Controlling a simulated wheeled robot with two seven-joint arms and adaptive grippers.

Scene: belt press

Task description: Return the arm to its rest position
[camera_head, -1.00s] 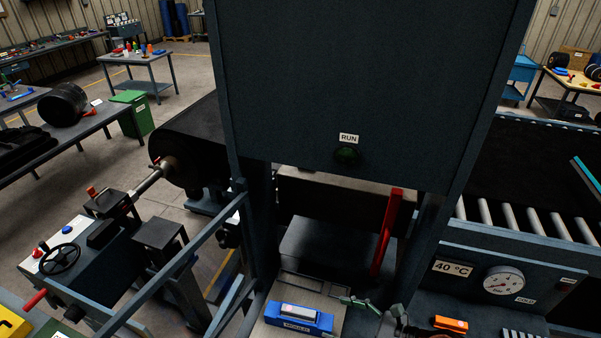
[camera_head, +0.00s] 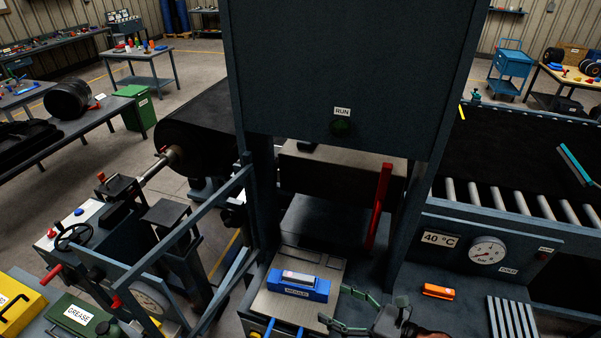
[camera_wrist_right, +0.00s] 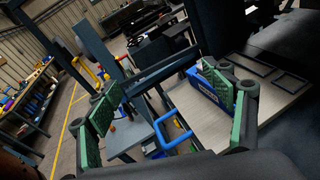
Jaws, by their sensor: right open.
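My right gripper (camera_head: 333,306) is at the bottom middle of the head view, to the right of a pale tray (camera_head: 262,303). It is open, with its green-padded fingers spread. The fingers also frame the right wrist view (camera_wrist_right: 165,118), with no object gripped between them. A labelled blue block (camera_head: 300,290) with a pale top piece sits on the tray. It shows behind the fingers in the wrist view (camera_wrist_right: 205,85). My left gripper is not in view.
The dark press housing (camera_head: 350,70) with a RUN label towers ahead. A red bar (camera_head: 378,205) stands at its opening. A blue handle (camera_wrist_right: 172,132) stands near the tray.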

